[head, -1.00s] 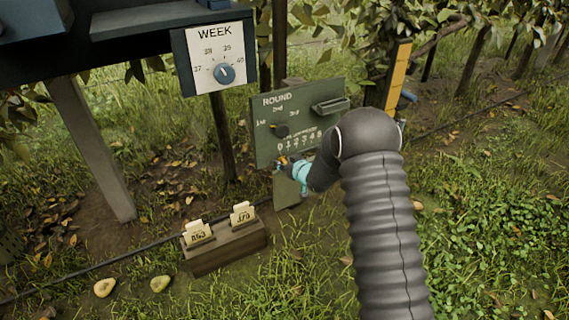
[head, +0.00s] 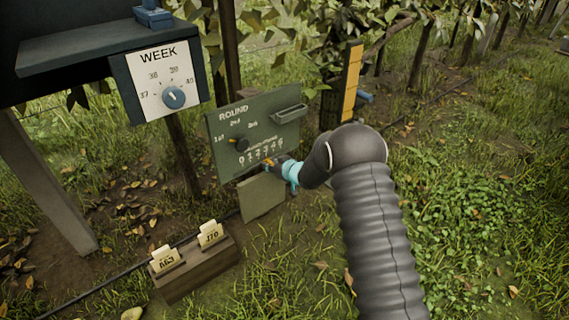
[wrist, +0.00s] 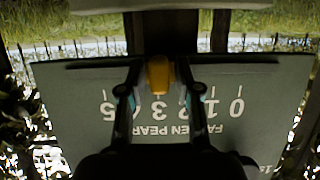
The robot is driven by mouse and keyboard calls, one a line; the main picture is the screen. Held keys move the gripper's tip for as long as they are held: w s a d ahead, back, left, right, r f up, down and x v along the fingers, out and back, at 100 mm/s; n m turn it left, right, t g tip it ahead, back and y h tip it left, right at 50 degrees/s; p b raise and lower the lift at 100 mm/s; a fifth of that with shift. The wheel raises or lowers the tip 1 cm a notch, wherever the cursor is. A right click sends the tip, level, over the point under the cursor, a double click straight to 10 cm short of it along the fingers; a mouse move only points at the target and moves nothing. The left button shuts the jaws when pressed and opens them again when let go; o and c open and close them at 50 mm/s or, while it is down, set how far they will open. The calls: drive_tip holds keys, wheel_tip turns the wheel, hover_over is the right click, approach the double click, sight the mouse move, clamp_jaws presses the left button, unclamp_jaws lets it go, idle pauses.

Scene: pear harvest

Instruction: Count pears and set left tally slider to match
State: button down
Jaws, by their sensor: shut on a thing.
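The green board (head: 222,150) stands on the ground ahead, with a ROUND dial above and a numbered scale along its lower edge. The orange tally slider (wrist: 159,75) sits by the 3 mark. My gripper (wrist: 160,88) is shut on it, one finger each side. In the head view my gripper (head: 273,165) is at the board's lower edge and mostly hides the slider. A pale pear (head: 131,313) is cut by the bottom edge.
A wooden block with numbered tags (head: 200,268) stands on the grass at lower left. The WEEK dial panel (head: 160,82) hangs at upper left. A yellow-orange gauge (head: 350,80) stands behind the board. Grass at right is open.

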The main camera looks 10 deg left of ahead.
drive_tip(key=shift+w, duration=0.15)
drive_tip(key=c, duration=1.1)
unclamp_jaws()
drive_tip(key=shift+d, duration=0.1)
drive_tip(key=v, duration=1.2)
